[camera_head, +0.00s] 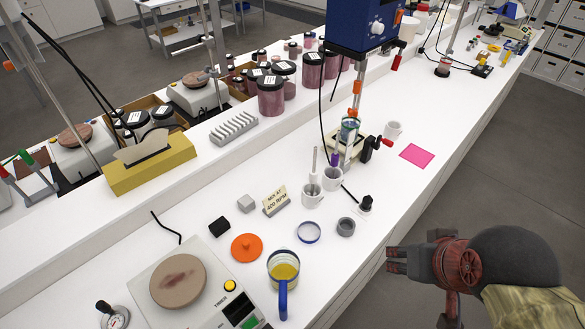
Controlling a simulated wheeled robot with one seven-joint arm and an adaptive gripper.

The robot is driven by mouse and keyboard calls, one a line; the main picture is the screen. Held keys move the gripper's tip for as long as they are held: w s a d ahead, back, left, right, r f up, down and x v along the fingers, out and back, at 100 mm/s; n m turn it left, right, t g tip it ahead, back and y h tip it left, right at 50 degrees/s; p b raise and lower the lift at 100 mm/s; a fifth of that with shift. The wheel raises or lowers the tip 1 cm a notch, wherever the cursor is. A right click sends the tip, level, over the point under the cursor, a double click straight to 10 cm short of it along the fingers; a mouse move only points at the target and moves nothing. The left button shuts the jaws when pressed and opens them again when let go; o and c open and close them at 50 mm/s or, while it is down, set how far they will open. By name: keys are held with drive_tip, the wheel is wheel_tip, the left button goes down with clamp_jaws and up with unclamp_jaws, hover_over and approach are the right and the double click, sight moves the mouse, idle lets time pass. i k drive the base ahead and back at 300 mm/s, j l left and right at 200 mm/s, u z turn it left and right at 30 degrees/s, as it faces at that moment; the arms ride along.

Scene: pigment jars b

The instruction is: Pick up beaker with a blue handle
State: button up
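The beaker with a blue handle (283,269) stands upright on the white bench near the front. It holds yellow contents, and its blue handle (283,300) points toward the bottom of the picture. My gripper (388,261) is to the right of the beaker, over the bench's right edge, and apart from it. Its fingers point left. I see nothing held between them, but the gap between the fingertips is too small to read.
A hotplate (178,286) stands left of the beaker. An orange lid (247,248), a blue-rimmed dish (309,232), a grey cup (346,227) and a sign (275,200) lie behind it. White mugs (312,195) stand farther back. The bench right of the beaker is clear.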

sight(283, 264)
drive_tip(key=k+j+z, duration=0.25)
drive_tip(key=k+j, duration=0.45)
drive_tip(key=j, duration=0.15)
